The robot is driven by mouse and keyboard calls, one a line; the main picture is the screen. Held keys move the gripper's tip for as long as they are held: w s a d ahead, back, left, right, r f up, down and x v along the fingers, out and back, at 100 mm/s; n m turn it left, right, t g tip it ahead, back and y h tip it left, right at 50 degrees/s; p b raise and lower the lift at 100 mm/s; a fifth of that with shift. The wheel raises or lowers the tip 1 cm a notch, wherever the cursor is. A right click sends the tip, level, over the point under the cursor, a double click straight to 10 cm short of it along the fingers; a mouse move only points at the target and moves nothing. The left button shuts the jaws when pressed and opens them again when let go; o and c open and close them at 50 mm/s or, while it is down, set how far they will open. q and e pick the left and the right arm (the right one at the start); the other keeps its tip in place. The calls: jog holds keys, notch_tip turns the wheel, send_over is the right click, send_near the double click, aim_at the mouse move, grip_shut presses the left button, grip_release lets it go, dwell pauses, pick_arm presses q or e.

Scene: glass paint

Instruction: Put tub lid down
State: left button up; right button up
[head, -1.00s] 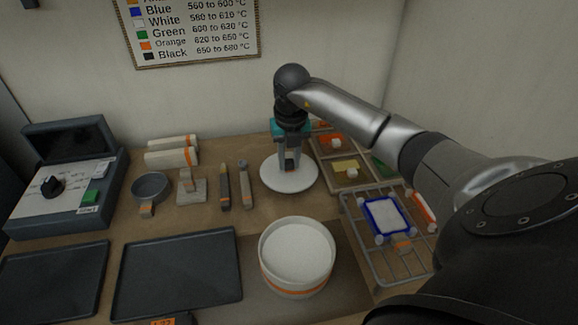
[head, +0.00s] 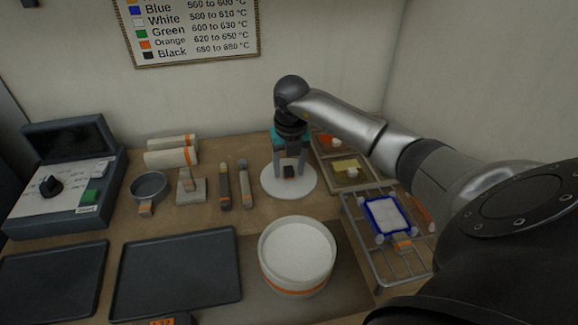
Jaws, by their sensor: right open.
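The tub lid (head: 302,191) is a round white disc with a small dark knob (head: 289,171). It lies flat on the table behind the tub. The tub (head: 297,255) is round and white with an orange band, uncovered, with white material inside. My right gripper (head: 290,174) points down over the lid, its fingers open on either side of the knob. My left gripper is not in view.
A wire rack (head: 386,260) with a blue-framed piece stands at the right. Two dark trays (head: 178,272) lie at the front left. A small dark bowl (head: 149,186), tools and a control box (head: 62,195) stand further left. A sectioned tray (head: 342,160) is at the back right.

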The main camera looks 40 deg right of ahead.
aim_at(290, 181)
jog(key=shift+r, duration=0.55)
notch_tip(290, 181, up, 11)
jog(key=s+p, duration=0.1)
jog(key=shift+s+a+p, duration=0.15)
jog(key=shift+a+p, duration=0.15)
jog(key=shift+a, duration=0.05)
